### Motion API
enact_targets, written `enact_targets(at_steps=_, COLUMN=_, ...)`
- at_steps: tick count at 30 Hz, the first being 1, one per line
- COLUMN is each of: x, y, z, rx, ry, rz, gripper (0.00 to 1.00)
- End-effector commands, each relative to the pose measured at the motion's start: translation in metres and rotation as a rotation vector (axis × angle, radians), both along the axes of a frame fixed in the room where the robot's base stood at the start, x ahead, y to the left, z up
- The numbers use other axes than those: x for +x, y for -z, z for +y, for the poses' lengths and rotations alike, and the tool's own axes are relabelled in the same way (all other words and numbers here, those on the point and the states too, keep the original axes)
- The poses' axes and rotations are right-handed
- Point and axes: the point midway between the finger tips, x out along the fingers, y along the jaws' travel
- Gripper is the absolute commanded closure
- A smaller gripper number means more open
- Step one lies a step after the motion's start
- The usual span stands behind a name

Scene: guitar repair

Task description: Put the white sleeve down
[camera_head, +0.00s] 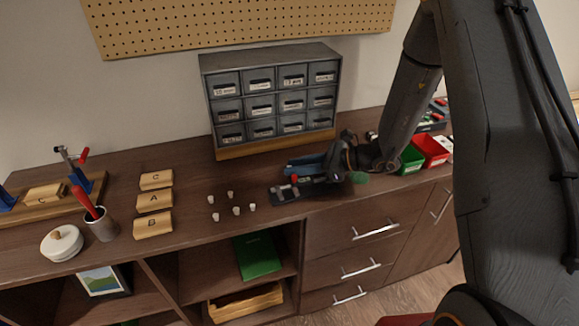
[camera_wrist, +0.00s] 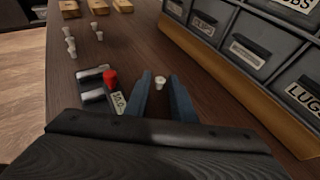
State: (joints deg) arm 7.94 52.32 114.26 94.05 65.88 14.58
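My gripper (camera_wrist: 160,78) is low over the brown worktop, in front of the drawer cabinet. Its two blue fingers are apart. A small white sleeve (camera_wrist: 160,83) shows between the fingertips, with a narrow dark gap on each side; it looks upright on the wood. In the head view my gripper (camera_head: 290,166) points left, and this sleeve is hidden there. Several similar small white pieces (camera_head: 236,211) stand in a loose group on the worktop to the left; they also show at the upper left of the wrist view (camera_wrist: 70,41).
A dark holder (camera_head: 284,193) with metal cylinders and a red knob lies close beside the fingers. The grey drawer cabinet (camera_head: 268,83) stands behind on its wooden base. Labelled wooden blocks (camera_head: 154,201) and a cup (camera_head: 101,226) are farther left. Green (camera_head: 411,160) and red (camera_head: 431,150) bins stand right.

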Motion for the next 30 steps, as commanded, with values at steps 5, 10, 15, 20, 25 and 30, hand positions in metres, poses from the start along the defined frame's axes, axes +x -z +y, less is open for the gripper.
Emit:
enact_targets(at_steps=5, x=0.0021, y=0.002, z=0.0044, rx=-0.001, ry=0.001, rz=-0.002, gripper=0.77)
enact_targets(at_steps=10, x=0.002, y=0.0021, z=0.0041, rx=0.0, ry=0.001, rz=-0.001, gripper=0.84)
enact_targets(at_steps=15, x=0.0019, y=0.0021, z=0.0042, rx=0.0, ry=0.001, rz=-0.001, gripper=1.0)
enact_targets(at_steps=20, x=0.0018, y=0.0021, z=0.0041, rx=0.0, ry=0.001, rz=-0.001, gripper=1.0)
enact_targets(at_steps=25, x=0.0019, y=0.0016, z=0.0042, rx=0.0, ry=0.001, rz=-0.001, gripper=1.0)
enact_targets(at_steps=30, x=0.002, y=-0.0043, z=0.0041, rx=0.0, ry=0.001, rz=-0.001, gripper=1.0)
